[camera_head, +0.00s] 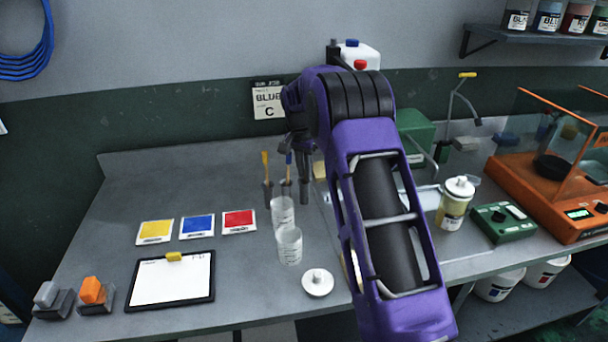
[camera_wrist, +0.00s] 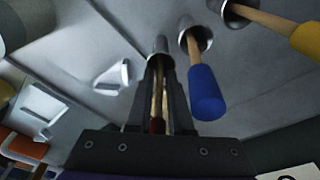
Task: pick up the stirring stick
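My gripper (camera_wrist: 161,80) points down at the holders at the back of the bench. Its two fingers stand close together, with a thin stirring stick (camera_wrist: 157,124) with a dark red end between them. They look shut on it, though the contact is in shadow. The stick's lower end is at a metal holder (camera_wrist: 160,45). Beside it, a blue-handled stick (camera_wrist: 207,95) and a yellow-handled stick (camera_wrist: 306,37) lean in their own holders. In the head view my gripper (camera_head: 304,196) is just right of the blue-handled stick (camera_head: 289,163) and the yellow-handled stick (camera_head: 265,165); the red end is hidden there.
Two clear beakers (camera_head: 289,245) and a white lid (camera_head: 317,282) stand in front of the holders. Colour cards (camera_head: 198,227) and a clipboard (camera_head: 171,282) lie left. A bottle (camera_head: 455,203), a green box (camera_head: 503,225) and an orange balance (camera_head: 540,203) are right.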

